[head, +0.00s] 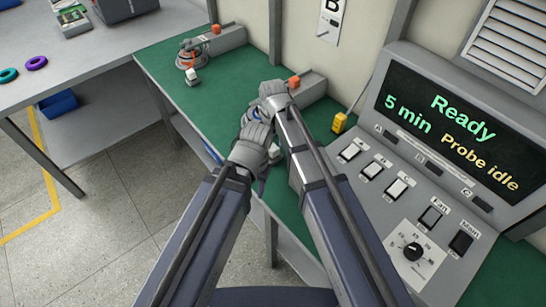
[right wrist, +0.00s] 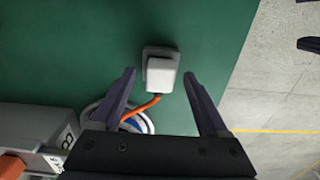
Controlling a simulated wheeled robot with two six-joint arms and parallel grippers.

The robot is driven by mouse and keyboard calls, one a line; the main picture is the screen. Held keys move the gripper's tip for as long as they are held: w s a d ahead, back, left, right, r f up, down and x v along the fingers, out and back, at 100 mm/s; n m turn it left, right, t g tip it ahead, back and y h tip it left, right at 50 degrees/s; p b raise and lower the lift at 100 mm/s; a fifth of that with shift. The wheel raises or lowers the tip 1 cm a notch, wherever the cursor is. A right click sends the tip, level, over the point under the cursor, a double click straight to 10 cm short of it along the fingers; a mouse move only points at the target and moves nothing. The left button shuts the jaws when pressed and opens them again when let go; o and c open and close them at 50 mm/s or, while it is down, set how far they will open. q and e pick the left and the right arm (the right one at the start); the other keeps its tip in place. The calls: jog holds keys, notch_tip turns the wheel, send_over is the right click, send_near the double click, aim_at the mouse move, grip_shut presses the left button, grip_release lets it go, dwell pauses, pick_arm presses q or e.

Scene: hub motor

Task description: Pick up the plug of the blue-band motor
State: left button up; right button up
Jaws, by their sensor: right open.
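The plug (right wrist: 161,72) of the blue-band motor is a pale grey block on the green bench, with an orange cable at one end. In the head view a pale bit of the plug (head: 274,153) shows beside my arms. The motor (right wrist: 138,118) is partly hidden behind my gripper's body; its blue ring (head: 256,113) shows between my arm links. My right gripper (right wrist: 159,76) is open, one dark finger on each side of the plug, with gaps; contact is not visible. My left gripper's fingers cannot be made out among the overlapping arms in the head view.
A grey box with an orange part (head: 312,88) stands beside the motor. Another motor (head: 190,62) with its plug lies at the far left. A yellow connector (head: 339,122) and a control panel reading "Ready" (head: 455,105) are at the right. The bench edge drops to tiled floor.

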jog(key=shift+f, duration=0.65)
jog(key=shift+r, duration=0.1)
grip_shut()
